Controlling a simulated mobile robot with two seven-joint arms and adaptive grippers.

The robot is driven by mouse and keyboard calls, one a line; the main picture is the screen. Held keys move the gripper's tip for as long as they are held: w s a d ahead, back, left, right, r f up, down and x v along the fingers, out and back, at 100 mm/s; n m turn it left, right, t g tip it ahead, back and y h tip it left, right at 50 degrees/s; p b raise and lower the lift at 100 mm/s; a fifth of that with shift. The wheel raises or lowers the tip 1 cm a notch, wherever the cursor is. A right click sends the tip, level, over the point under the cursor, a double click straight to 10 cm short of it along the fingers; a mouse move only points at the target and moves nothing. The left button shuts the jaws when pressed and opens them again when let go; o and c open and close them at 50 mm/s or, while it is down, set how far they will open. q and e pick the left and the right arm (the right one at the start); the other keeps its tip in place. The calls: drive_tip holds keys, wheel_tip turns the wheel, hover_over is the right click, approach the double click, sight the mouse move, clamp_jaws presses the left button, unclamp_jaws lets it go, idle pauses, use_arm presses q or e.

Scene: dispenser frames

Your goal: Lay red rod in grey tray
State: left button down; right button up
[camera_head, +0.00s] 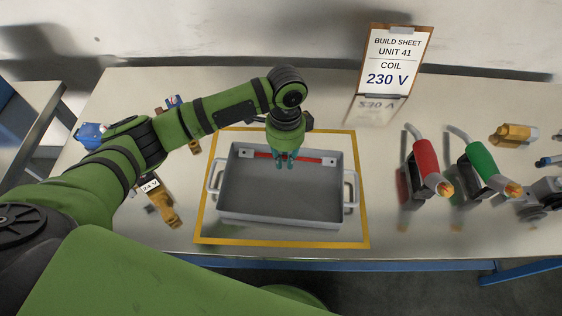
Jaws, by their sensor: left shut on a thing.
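The grey tray (281,224) is an open rectangular pan with a handle on each side. It sits inside a yellow outline on the light bench. The red rod (309,160) has pale block-like ends and lies crosswise along the tray's far wall, within the rim in the picture. I cannot tell whether it touches the tray floor. My left gripper (285,161) reaches down from above at the tray's far side and is shut on the rod near its middle, hiding that part. My right gripper is not in view.
A build sheet sign (394,62) reading coil 230 V stands behind the tray. Red (426,160) and green (482,161) cylindrical tools on stands are to the right, with several small parts beyond. A yellow part tagged 24 V (162,205) lies left of the tray.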

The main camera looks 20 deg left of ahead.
sight(282, 174)
use_arm(q)
drive_tip(key=shift+w+a+f, duration=0.2)
drive_tip(key=shift+a+f, duration=0.25)
wheel_tip(282, 174, down, 3)
drive_tip(key=shift+f+p, duration=0.1)
drive_tip(key=shift+p, duration=0.45)
drive_tip(key=shift+f, duration=0.25)
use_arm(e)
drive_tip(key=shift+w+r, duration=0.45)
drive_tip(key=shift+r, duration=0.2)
use_arm(q)
drive_tip(key=shift+f, duration=0.15)
drive_tip(key=c, duration=1.2)
unclamp_jaws()
drive_tip(key=r+b, duration=0.1)
drive_tip(key=r, duration=0.7)
drive_tip(key=w+r+b, duration=0.1)
drive_tip(key=r, duration=0.3)
drive_tip(key=shift+a+r+b, duration=0.1)
drive_tip(key=shift+r+b, duration=0.05)
drive_tip(key=shift+b, duration=0.15)
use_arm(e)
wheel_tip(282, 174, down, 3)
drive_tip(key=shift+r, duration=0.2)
